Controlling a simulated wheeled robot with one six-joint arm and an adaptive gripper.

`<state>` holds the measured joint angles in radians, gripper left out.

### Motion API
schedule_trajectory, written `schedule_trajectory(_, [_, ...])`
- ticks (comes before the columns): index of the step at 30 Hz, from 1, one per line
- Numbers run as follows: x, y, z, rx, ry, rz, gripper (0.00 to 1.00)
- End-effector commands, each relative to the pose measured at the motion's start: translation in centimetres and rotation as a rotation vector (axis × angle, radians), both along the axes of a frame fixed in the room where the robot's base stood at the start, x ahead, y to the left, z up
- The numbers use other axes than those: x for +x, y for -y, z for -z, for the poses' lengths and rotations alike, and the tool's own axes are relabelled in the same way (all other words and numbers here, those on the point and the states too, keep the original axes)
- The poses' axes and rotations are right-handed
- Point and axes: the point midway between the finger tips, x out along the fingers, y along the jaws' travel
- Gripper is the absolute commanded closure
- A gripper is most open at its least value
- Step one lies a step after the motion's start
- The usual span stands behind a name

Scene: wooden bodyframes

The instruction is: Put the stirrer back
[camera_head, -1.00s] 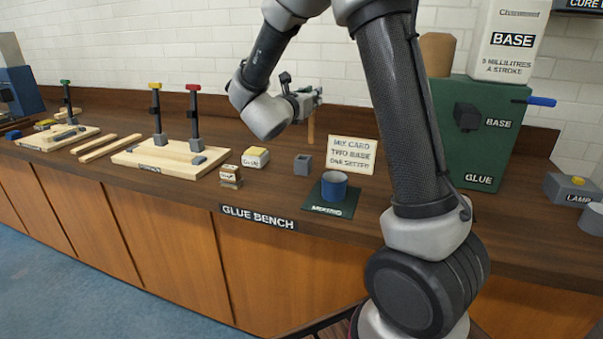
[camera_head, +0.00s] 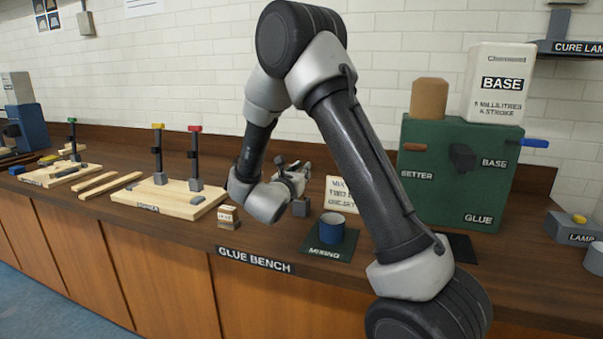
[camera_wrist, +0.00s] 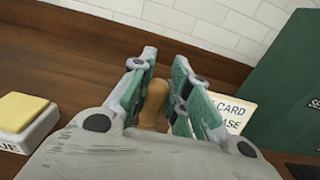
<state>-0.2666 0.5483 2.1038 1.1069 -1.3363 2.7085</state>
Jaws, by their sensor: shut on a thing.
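My gripper (camera_head: 297,175) is low over the bench, just above a small grey block-like holder (camera_head: 301,208). In the wrist view, my gripper (camera_wrist: 160,90) has its green-padded fingers shut on the tan wooden stirrer (camera_wrist: 152,103). Only the stirrer's upper end shows there; its lower part is hidden by the gripper. The stirrer cannot be made out in the head view, so I cannot tell whether its tip is inside the holder. A blue cup (camera_head: 331,228) stands on the dark green mixing mat (camera_head: 318,251), right of the holder.
The mix card (camera_head: 341,194) stands behind the cup, partly behind my arm. The green glue dispenser (camera_head: 460,180) is at the right. A small labelled block (camera_head: 228,217) is left of my wrist. A yellow-topped white box (camera_wrist: 24,112) lies left in the wrist view.

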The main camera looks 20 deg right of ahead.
Motion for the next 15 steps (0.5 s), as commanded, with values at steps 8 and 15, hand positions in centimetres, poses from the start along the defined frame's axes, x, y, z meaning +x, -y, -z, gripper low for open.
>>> schedule_trajectory(8, [0.0,0.0,0.28,-0.001,-0.001,0.0,0.75])
schedule_trajectory(15, [-0.01,0.01,0.25,-0.001,-0.001,0.001,0.61])
